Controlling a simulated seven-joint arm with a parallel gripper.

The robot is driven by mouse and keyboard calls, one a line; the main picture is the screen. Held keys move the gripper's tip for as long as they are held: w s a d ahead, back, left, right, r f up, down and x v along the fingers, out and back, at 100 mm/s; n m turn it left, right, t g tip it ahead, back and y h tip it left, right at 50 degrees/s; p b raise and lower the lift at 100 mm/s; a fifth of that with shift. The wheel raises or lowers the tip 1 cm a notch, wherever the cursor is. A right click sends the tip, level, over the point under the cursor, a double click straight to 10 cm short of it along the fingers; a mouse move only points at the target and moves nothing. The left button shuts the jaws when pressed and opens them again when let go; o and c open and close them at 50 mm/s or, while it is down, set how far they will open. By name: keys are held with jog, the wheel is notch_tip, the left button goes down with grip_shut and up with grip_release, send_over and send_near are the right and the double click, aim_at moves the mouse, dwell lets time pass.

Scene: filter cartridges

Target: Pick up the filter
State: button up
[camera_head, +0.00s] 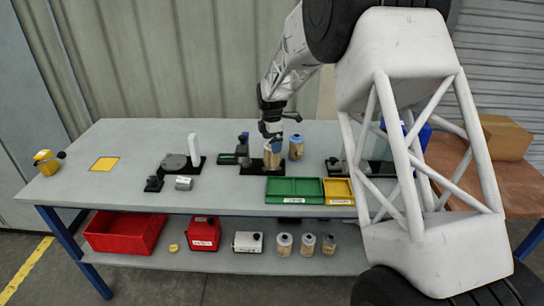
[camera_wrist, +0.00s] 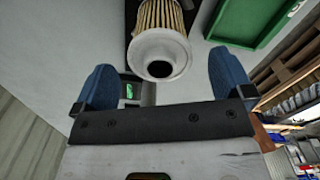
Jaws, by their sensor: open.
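A filter (camera_head: 272,159) with a pleated tan body stands upright on a black base on the grey workbench. In the wrist view the filter (camera_wrist: 161,42) shows its white end cap with a dark central hole. My gripper (camera_head: 271,133) is at the top of this filter, pointing down. In the wrist view my gripper (camera_wrist: 160,68) has its blue fingers wide apart, one on each side of the cap, with a gap at both sides.
Green trays (camera_head: 294,198) and a yellow tray (camera_head: 338,198) lie at the bench's front edge. A black fixture with a white post (camera_head: 194,150) stands left. A red bin (camera_head: 125,246) and several canisters are on the lower shelf. The bench's left part is mostly clear.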

jog(key=shift+f, duration=1.7)
jog(key=c, duration=1.1)
jog(key=shift+r, duration=0.2)
jog(key=shift+r, duration=0.55)
notch_tip(320, 180, up, 2)
jog(key=shift+r, duration=0.1)
jog(key=s+d, duration=0.1)
jog(key=s, duration=0.4)
jog(key=s+d+r, duration=0.1)
jog(key=s, duration=0.4)
jog(key=s+d, duration=0.1)
jog(key=s, duration=0.4)
jog(key=shift+s+d+r, duration=0.15)
jog(key=shift+s+d, duration=0.1)
jog(key=shift+d, duration=0.15)
